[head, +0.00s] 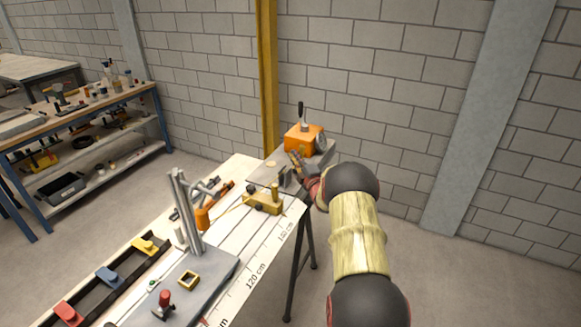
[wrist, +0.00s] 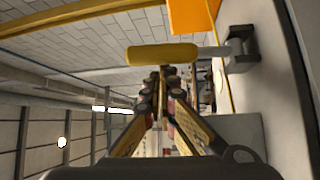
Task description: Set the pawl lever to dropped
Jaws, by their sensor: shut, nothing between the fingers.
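The pawl lever (wrist: 162,54) shows in the wrist view as a yellow grip on a short grey shank. The shank runs right into a dark bracket (wrist: 243,48) on a pale surface. The grip lies across the picture just beyond my fingertips. My gripper (wrist: 166,74) is shut and empty, its fingertips close to the grip's lower edge in the picture. I cannot tell whether they touch it. In the head view my gripper (head: 295,158) is at the far end of the bench, beside the orange box. The lever is hard to make out there.
The orange box (head: 304,138) with a black upright handle stands just behind my gripper. A brass block (head: 262,204) and a grey post stand (head: 184,215) are nearer on the bench. Colored slide blocks line its left edge. A wall and yellow column are behind.

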